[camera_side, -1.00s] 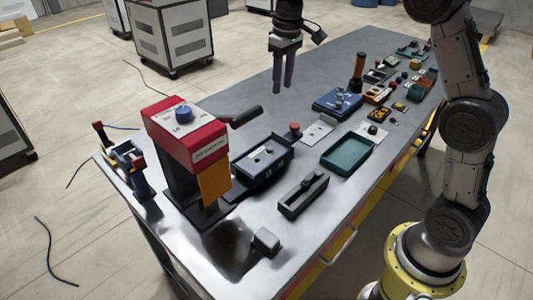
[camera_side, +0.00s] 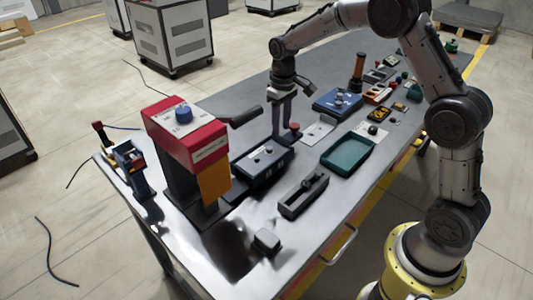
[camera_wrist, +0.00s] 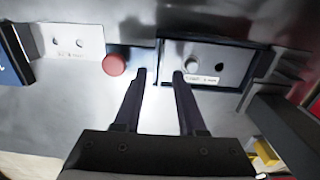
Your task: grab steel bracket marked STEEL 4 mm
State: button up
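Two pale plates with holes show, and their markings are too small to read, so I cannot tell which is the steel bracket marked STEEL 4 mm. One light plate (camera_side: 318,132) lies flat on the table; in the wrist view this plate (camera_wrist: 70,42) is at the upper left. The other, a labelled plate (camera_wrist: 206,66), sits in a dark fixture (camera_side: 263,163) beside the red press. My gripper (camera_side: 283,134) is low over the table behind the fixture. In the wrist view its fingers (camera_wrist: 159,75) are apart and empty, between the red button and the labelled plate.
A red button (camera_wrist: 114,65) stands close left of my fingers. The red press (camera_side: 188,135) with its black lever (camera_side: 245,117) stands to the left. A blue box (camera_side: 337,102), a teal tray (camera_side: 348,155) and a black slotted block (camera_side: 303,193) lie around.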

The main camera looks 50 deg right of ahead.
aim_at(263, 152)
jog(key=shift+f, duration=1.75)
grip_shut()
jog(key=shift+r, duration=0.1)
